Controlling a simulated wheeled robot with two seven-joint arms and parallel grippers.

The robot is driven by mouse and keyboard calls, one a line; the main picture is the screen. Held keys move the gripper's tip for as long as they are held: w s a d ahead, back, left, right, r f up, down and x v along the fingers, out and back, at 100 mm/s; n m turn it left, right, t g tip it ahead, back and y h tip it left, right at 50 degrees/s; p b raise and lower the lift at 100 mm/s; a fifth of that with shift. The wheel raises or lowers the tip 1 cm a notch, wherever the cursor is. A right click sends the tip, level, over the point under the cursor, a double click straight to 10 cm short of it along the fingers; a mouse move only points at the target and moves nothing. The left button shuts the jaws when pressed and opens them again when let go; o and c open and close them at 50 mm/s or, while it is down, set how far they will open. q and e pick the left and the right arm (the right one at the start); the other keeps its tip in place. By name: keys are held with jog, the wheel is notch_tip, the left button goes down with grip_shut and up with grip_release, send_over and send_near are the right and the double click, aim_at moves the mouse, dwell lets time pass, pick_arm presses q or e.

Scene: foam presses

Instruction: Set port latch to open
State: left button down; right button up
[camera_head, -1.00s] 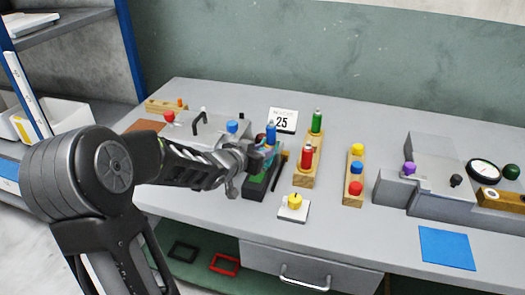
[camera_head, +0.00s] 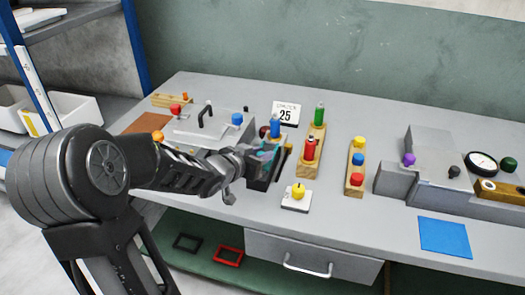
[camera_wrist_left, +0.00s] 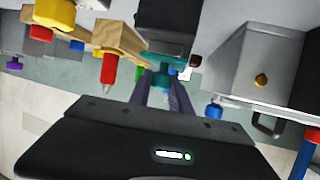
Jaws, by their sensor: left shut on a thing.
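My left gripper (camera_head: 264,158) reaches in from the left over a dark block (camera_head: 268,177) near the middle of the table. In the left wrist view its fingers (camera_wrist_left: 163,88) are shut on a teal part (camera_wrist_left: 160,77), which sits against the dark block (camera_wrist_left: 170,22). The fingers hide much of the teal part in the head view. I cannot tell for sure whether this part is the port latch. My right gripper is not in view.
A grey press with a black handle (camera_head: 204,116) and blue knob (camera_head: 237,119) stands left. Wooden racks (camera_head: 309,169) with coloured pegs and a white pad with a yellow knob (camera_head: 298,191) stand right. Another grey press (camera_head: 425,150) is far right. The front right holds a blue mat (camera_head: 445,237).

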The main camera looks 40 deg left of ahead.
pick_arm(q)
jog(key=shift+f, duration=0.15)
jog(key=c, duration=1.2)
grip_release()
jog(key=shift+s, duration=0.1)
jog(key=shift+s+r, duration=0.1)
jog(key=shift+r, duration=0.1)
jog(key=p+v, duration=0.1)
jog(key=v, duration=0.6)
jog(key=shift+s+d+p, duration=0.1)
jog(key=shift+s+p, duration=0.15)
jog(key=shift+p, duration=0.1)
